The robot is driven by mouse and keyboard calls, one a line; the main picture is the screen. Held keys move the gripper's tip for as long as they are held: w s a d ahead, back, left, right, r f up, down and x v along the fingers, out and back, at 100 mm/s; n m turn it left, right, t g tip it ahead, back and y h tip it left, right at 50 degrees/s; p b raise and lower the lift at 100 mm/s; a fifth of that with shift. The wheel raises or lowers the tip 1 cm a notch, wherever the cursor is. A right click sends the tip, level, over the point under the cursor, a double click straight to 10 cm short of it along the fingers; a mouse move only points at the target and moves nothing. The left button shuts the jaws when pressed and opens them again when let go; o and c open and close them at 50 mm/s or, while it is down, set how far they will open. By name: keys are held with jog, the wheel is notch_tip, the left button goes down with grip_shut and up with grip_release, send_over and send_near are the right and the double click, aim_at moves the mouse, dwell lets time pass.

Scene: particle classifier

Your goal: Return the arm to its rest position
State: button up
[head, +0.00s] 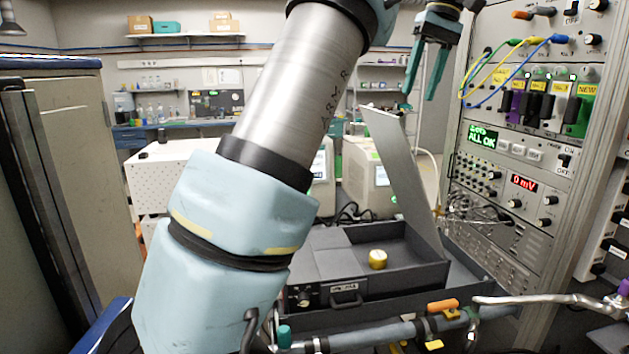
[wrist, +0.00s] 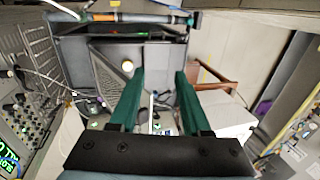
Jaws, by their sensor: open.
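My gripper (head: 427,72) hangs at the upper right of the head view, in front of the instrument rack's left edge. Its two green fingers point down and are apart, with nothing between them. In the wrist view my gripper (wrist: 160,85) shows both fingers spread and empty, high above the grey box. My arm crosses the middle of the head view from bottom left to top and hides part of the background.
A grey box (head: 398,284) with a raised lid (head: 405,170) holds a round gold piece (head: 377,259). The instrument rack (head: 515,200) with coloured modules and cables stands close at right. A cabinet (head: 65,170) stands at left.

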jog(key=w+a+f+m+h+b, duration=0.1)
jog(key=w+a+f+h+b, duration=0.15)
jog(key=a+f, duration=1.35)
jog(key=s+a+f+m+t+b, duration=0.1)
jog(key=s+a+f, duration=0.4)
jog(key=f, duration=0.5)
jog(key=s+a+f+m+t+b, duration=0.1)
jog(key=s+a+f, duration=0.5)
jog(key=s+f, duration=0.3)
jog(key=shift+s+f, duration=0.3)
jog(key=shift+f, duration=0.3)
